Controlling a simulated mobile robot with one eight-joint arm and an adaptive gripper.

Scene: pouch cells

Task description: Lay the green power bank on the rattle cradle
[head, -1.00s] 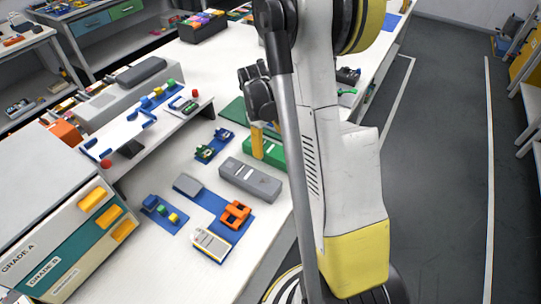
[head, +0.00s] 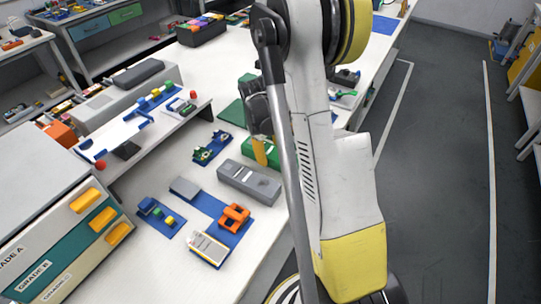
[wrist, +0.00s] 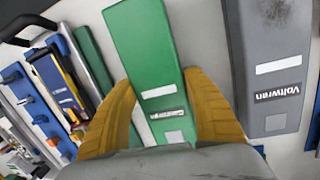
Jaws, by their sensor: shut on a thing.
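The green power bank (head: 248,147) is a long green box with white labels, beside a grey one on the white bench. In the wrist view it (wrist: 145,45) lies lengthwise between the yellow fingers of my gripper (wrist: 164,108), which is shut on it. My gripper (head: 262,150) is partly hidden by my arm in the head view. I cannot tell whether the power bank is clear of the bench. An orange open frame (head: 234,217) stands on a blue mat nearer the front; I cannot tell for sure whether it is the rattle cradle.
A grey power bank (head: 249,182), labelled Voltwren in the wrist view (wrist: 268,60), lies close beside the green one. A white meter (head: 208,249) sits on the blue mat. A raised white shelf (head: 120,140) with blue holders stands left, near a drawer unit (head: 70,245).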

